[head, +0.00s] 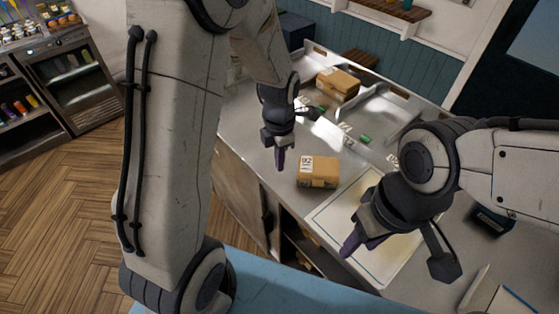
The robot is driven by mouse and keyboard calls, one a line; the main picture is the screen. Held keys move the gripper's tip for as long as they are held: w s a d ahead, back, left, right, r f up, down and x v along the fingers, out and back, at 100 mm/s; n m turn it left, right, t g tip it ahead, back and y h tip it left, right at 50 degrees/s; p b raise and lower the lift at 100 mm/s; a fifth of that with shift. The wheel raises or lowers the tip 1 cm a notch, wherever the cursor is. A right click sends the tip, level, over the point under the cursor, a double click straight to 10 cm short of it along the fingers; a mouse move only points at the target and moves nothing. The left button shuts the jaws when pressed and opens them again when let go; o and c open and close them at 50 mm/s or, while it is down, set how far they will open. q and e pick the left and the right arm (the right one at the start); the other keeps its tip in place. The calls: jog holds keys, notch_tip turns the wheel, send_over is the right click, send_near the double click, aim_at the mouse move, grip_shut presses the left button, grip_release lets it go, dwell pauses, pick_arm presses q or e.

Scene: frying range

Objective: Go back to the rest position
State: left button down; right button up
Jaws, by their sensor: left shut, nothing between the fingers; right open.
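My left gripper (281,158) hangs pointing down above the counter's front edge, near the centre of the head view. It is shut with nothing in it. It is above and left of a small cardboard box (318,172) and appears apart from it. My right gripper (398,258) is at the lower right, over a white board (368,212) with a dark outline. It is open and empty, its fingers spread apart. My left arm's large link fills the left-centre and hides part of the room.
A metal counter (240,112) runs across the middle. A second cardboard box (338,84) sits at the back, and small green items (365,139) lie near the middle. A dark object (493,222) is at right. A glass-front cabinet (70,72) stands far left, with open wooden floor before it.

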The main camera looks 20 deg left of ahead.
pick_arm(q)
jog(key=s+d+r+m+b, duration=0.1)
jog(key=s+d+r+m, duration=0.1)
jog(key=s+m, duration=0.4)
jog(key=s+d+r+m+b, duration=0.1)
jog(key=s+d+m, duration=0.4)
jog(key=m, duration=1.1)
jog(key=s+d+r+m+h+b, duration=0.1)
jog(key=s+d+r+m+b, duration=0.1)
jog(key=s+m, duration=0.7)
jog(key=d+m+b, duration=0.1)
jog(key=d+m, duration=0.1)
jog(key=m, duration=0.1)
jog(key=shift+s+d+r, duration=0.2)
jog(key=shift+d+r, duration=0.05)
jog(key=shift+r, duration=0.05)
